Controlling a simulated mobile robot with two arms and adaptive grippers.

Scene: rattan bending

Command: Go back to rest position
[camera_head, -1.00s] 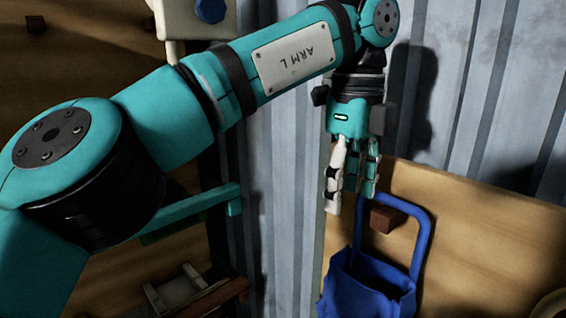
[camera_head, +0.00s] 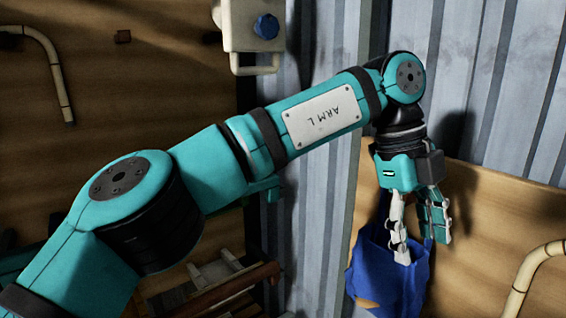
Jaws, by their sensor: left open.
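My left arm, labelled ARM L, reaches across from the lower left. My left gripper (camera_head: 416,245) hangs at its end, fingers pointing down. Its fingers are spread apart with nothing seen between them. In the picture it overlaps a blue bag (camera_head: 372,271) that hangs in front of the wooden board, and hides part of it. I cannot tell whether the fingers touch the bag. My right gripper is out of view.
A white box with a blue knob (camera_head: 267,27) is on the wall at the top. Bent rattan poles show at the upper left (camera_head: 57,72) and the lower right (camera_head: 522,279). Wooden pieces (camera_head: 222,286) lie below my arm. Corrugated metal (camera_head: 500,100) stands behind.

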